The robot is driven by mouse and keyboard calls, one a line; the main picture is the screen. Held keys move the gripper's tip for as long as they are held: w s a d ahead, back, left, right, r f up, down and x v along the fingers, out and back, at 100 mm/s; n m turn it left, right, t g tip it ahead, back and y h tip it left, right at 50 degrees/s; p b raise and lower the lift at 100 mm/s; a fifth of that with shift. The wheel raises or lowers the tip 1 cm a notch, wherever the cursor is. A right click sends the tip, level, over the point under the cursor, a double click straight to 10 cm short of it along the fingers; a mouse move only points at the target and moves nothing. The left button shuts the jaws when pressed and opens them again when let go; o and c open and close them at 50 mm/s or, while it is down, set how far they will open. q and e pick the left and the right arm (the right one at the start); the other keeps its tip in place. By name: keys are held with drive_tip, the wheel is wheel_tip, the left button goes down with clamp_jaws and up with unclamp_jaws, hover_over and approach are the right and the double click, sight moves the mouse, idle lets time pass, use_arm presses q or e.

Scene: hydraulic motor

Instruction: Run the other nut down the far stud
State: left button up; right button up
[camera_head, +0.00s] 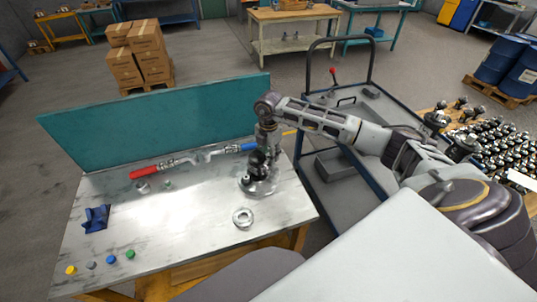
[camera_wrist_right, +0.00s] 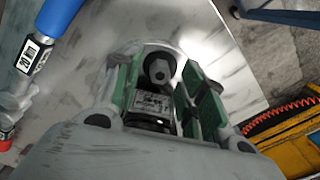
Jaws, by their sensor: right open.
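The dark hydraulic motor (camera_head: 258,168) stands upright on a round metal base (camera_head: 262,187) near the right end of the bench. My right gripper (camera_head: 265,150) is over it, pointing down. In the right wrist view its green-padded fingers (camera_wrist_right: 158,75) are open, one on each side of the motor (camera_wrist_right: 152,103). A dark round part with a grey, hex-looking face (camera_wrist_right: 160,70) shows between the fingertips. I cannot tell whether it is the nut or whether a finger touches it. The studs are too small or hidden to make out. My left gripper is not in view.
A loose metal ring (camera_head: 243,217) lies in front of the motor. A red-handled valve (camera_head: 145,173) and a blue handle (camera_head: 240,147) lie toward the back panel (camera_head: 165,125). The bench middle is clear.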

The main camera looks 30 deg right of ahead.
clamp_jaws()
drive_tip(key=shift+m, duration=0.3)
drive_tip(key=shift+m+p, duration=0.35)
drive_tip(key=shift+m, duration=0.25)
drive_tip(key=shift+m+p, duration=0.65)
drive_tip(key=shift+m, duration=1.15)
drive_tip(key=shift+c, duration=1.2)
unclamp_jaws()
drive_tip(key=shift+f, duration=0.1)
